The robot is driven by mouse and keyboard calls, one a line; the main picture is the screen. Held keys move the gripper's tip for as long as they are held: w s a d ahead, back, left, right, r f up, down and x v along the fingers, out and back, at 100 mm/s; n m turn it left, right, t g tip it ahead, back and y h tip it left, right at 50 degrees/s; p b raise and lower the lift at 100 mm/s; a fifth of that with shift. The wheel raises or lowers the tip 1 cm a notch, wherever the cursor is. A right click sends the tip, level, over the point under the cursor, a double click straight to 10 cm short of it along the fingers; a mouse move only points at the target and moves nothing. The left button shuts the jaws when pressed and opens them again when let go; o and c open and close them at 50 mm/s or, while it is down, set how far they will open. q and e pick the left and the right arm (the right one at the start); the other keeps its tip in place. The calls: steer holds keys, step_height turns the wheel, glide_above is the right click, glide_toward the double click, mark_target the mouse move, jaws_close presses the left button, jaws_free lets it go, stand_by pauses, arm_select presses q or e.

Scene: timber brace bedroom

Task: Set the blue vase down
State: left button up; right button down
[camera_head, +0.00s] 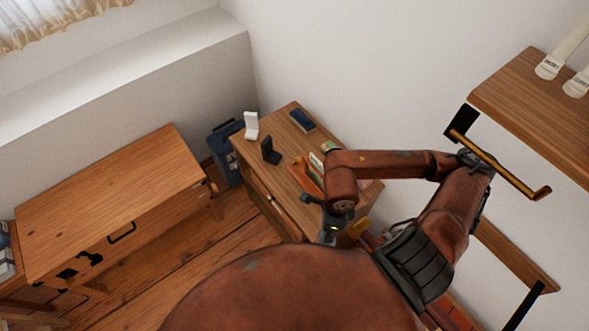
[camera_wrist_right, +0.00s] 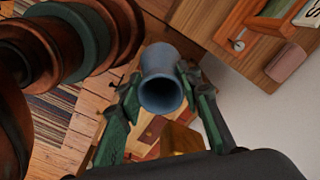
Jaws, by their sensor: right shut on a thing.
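The blue vase (camera_wrist_right: 161,72) is in the right wrist view, with its round open mouth towards the camera. My right gripper (camera_wrist_right: 160,84) is shut on it, with a green-and-dark finger on each side. In the head view my right gripper (camera_head: 329,232) hangs beside the near end of the wooden desk (camera_head: 284,127). I cannot make out the vase clearly there. What lies directly beneath the vase is hidden. My left gripper is not in view.
The desk holds a white stand (camera_head: 251,126), a black stand (camera_head: 270,151), a dark blue box (camera_head: 302,120) and an orange organiser (camera_head: 306,177). A wooden cabinet (camera_head: 110,200) with a bare top stands left. A wall shelf (camera_head: 540,105) with a brass-coloured rail is close to my right arm.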

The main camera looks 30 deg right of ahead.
steer(key=w+f+b, duration=0.1)
steer(key=w+b, duration=0.1)
steer(key=b, duration=0.1)
steer(key=shift+d+f, duration=0.35)
steer(key=shift+d, duration=0.05)
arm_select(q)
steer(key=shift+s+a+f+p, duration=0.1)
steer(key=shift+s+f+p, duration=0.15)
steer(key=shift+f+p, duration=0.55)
arm_select(e)
steer(key=w+d+f, duration=0.3)
steer(key=w+f, duration=0.8)
steer(key=shift+d+f, duration=0.2)
steer(key=shift+d, duration=0.2)
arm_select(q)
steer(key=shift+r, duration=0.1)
arm_select(e)
steer(key=shift+f, duration=0.15)
steer(key=c, duration=1.4)
jaws_free()
steer(key=shift+r, duration=0.2)
